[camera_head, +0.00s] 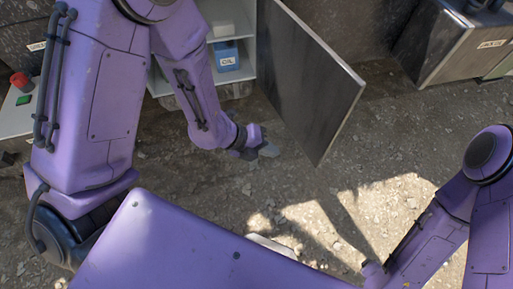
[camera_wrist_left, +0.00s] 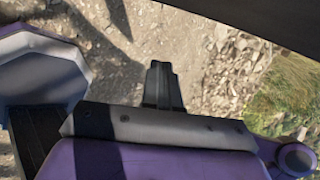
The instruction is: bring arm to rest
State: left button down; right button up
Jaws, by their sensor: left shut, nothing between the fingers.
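My left arm comes in from the left in the camera_head view, and its gripper (camera_head: 268,149) hangs over the gravel floor, to the left of the open cabinet door's lower edge. The gripper is shut and empty. In the camera_wrist_left view its dark fingers (camera_wrist_left: 161,84) show together over stony ground. My right arm (camera_head: 433,235) shows at the lower right, but its gripper is not visible.
A grey cabinet door (camera_head: 310,80) stands open beside a shelf (camera_head: 231,23) with a blue box labelled OIL (camera_head: 227,57). A metal box (camera_head: 450,45) stands at the upper right. Gravel floor (camera_head: 200,195) lies below my arm. Grass (camera_wrist_left: 290,90) shows in the wrist view.

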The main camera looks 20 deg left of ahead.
pick_arm(q)
jog(key=v, duration=0.2)
jog(key=p+v, duration=0.1)
jog(key=v, duration=0.1)
jog(key=shift+s+d, duration=0.15)
jog(key=shift+s, duration=0.25)
